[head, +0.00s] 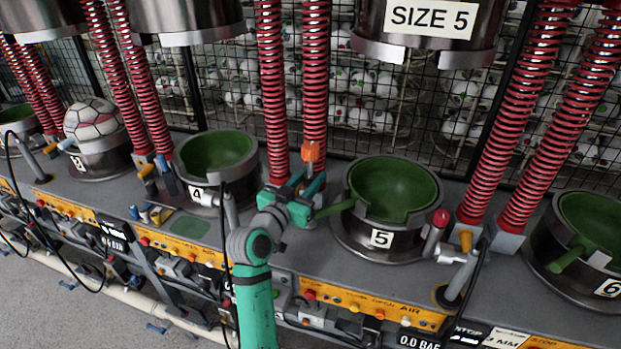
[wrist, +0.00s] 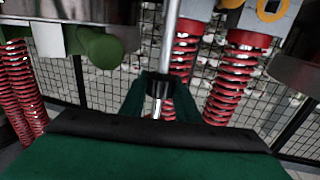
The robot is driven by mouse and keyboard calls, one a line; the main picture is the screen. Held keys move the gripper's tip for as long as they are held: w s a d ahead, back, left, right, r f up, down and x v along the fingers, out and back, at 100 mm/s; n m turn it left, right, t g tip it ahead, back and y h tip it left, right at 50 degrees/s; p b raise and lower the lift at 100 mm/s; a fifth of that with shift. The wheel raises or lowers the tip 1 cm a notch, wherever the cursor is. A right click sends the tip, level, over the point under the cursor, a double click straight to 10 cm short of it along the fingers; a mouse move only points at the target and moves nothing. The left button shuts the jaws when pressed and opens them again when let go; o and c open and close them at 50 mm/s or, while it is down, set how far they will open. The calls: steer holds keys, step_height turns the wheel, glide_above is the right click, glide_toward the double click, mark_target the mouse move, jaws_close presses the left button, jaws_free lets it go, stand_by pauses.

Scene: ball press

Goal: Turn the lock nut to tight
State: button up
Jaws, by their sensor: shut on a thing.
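My gripper (head: 303,186) is at the foot of the red spring columns, between press 4 and press 5. In the wrist view my gripper (wrist: 160,86) is shut around a slim silver rod (wrist: 170,40), which runs upward from between the fingers. An orange fitting (head: 312,151) stands just above my gripper at the column foot. I cannot tell which part is the lock nut or how far it is turned, as my gripper covers much of this spot. A yellow-orange ring (wrist: 271,9) shows at the wrist view's upper right.
Green mould 5 (head: 395,188) lies close to the right, its green handle (head: 334,209) reaching toward my gripper. Mould 4 (head: 215,153) stands to the left. Red springs (head: 271,80) and a wire mesh with balls (head: 375,95) are behind. An orange control strip (head: 365,304) runs along the front.

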steer(key=shift+m+g+h, duration=0.3)
steer(key=shift+h, duration=0.1)
steer(key=o, duration=1)
steer(key=shift+o, duration=0.2)
steer(key=v, duration=1)
steer(key=shift+s, duration=0.3)
steer(key=shift+a, duration=0.2)
